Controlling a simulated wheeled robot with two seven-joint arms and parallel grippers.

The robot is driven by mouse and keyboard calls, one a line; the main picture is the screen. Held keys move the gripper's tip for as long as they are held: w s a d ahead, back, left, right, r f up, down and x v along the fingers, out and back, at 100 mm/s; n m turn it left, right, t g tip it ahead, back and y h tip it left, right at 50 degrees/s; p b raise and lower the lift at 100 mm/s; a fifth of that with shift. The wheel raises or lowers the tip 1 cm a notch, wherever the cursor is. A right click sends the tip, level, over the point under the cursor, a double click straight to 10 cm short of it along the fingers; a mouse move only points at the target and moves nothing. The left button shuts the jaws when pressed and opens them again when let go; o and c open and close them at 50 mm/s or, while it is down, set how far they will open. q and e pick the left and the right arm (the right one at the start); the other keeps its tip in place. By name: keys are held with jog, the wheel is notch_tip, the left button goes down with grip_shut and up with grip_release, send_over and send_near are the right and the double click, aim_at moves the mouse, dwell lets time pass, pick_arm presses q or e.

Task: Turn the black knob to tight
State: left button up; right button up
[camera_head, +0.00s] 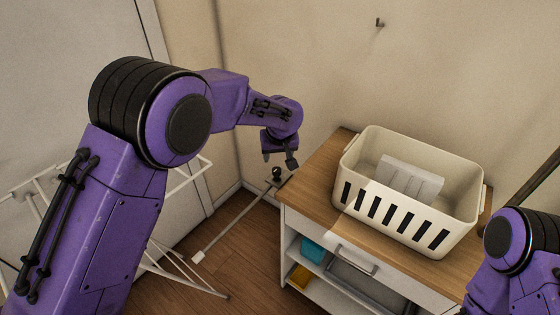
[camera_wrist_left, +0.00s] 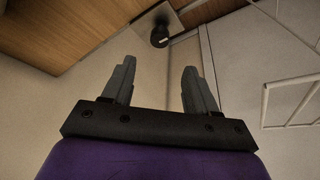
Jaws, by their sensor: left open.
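The black knob (camera_head: 277,174) sits at the left side of the wooden-topped cabinet, at the upper end of a thin pale bar. In the left wrist view the black knob (camera_wrist_left: 159,37) shows at the top, beyond the fingertips and between their lines. My left gripper (camera_head: 279,160) is just above the knob in the head view, apart from it as far as I can tell. Its two fingers are spread with nothing between them, as the left wrist view (camera_wrist_left: 157,75) shows. My right arm shows at the lower right, but its gripper is out of view.
The cabinet (camera_head: 320,180) carries a cream slotted basket (camera_head: 350,165) with a pale block inside. A white wire rack (camera_head: 180,285) stands at the lower left. The wall is close behind. Wooden floor (camera_head: 245,245) lies open between rack and cabinet.

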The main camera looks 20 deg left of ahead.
aim_at(277, 169)
pick_arm(q)
jog(key=p+x, duration=0.1)
jog(key=x, duration=0.3)
jog(key=p+x, duration=0.1)
jog(key=x, duration=0.4)
jog(key=shift+s+d+f, duration=0.1)
jog(key=shift+d+f, duration=0.1)
pick_arm(e)
jog(key=r, duration=0.2)
jog(key=shift+s+r, duration=0.3)
jog(key=shift+s, duration=0.05)
pick_arm(q)
jog(key=shift+s+r, duration=0.1)
jog(key=shift+s, duration=0.05)
jog(key=c, duration=1)
